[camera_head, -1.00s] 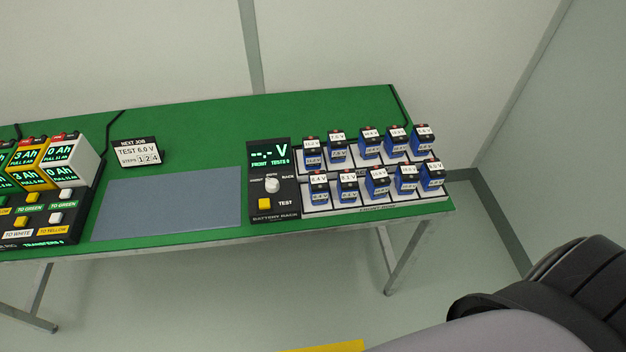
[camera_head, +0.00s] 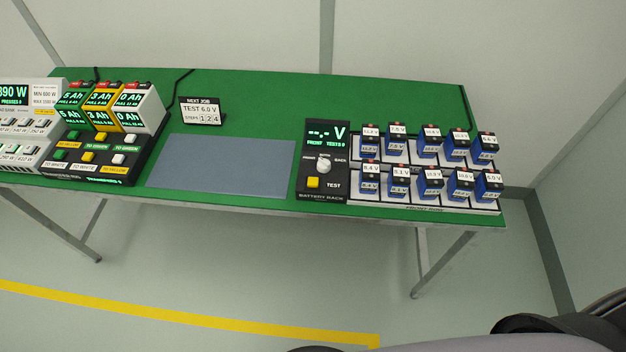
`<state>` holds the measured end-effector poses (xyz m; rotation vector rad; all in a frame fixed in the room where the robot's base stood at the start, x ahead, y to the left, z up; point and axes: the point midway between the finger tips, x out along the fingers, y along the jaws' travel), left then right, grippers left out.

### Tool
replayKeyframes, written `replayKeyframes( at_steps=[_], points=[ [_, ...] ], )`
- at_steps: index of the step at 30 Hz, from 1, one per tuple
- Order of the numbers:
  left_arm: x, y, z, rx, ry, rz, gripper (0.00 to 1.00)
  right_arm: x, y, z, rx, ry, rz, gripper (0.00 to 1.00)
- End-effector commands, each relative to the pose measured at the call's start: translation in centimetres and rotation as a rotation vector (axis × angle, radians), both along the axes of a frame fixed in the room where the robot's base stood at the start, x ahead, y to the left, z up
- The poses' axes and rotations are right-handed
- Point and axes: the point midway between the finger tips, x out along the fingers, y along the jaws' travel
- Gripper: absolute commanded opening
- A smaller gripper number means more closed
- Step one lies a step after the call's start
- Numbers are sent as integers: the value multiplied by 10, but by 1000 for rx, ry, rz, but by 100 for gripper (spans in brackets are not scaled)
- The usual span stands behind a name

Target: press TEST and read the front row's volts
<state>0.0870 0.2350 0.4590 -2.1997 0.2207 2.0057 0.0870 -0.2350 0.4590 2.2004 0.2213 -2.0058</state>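The battery rack panel (camera_head: 311,197) stands on the green table, right of centre. Its display (camera_head: 328,133) shows "--.- V", with "FRONT" and "TESTS 0" below. A white selector knob (camera_head: 323,166) sits under the display between front, both and back labels. The yellow TEST button (camera_head: 313,182) is at the panel's lower left. The front row of blue batteries (camera_head: 430,184) and the back row (camera_head: 428,145) stand on white racks to the right, each battery with a volt label. Neither gripper is in view; only a dark and grey part of mine shows at the lower right.
A "NEXT JOB, TEST 6.0 V, STEPS 1 2 4" sign (camera_head: 202,111) stands left of the panel. A bare blue-grey mat (camera_head: 220,167) lies in front of it. Ah blocks (camera_head: 138,108) with a button panel and a watt unit (camera_head: 15,125) fill the left end. Floor before the table is clear.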

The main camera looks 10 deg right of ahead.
Motion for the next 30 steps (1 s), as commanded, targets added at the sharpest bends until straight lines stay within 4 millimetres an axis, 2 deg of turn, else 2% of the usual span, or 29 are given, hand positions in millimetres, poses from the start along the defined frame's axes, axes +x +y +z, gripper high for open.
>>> replayKeyframes(
  at_steps=[2,20,30],
  points=[
    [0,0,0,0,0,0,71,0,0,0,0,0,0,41],
    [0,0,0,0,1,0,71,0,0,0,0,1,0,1],
    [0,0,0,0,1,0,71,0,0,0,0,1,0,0]
  ],
)
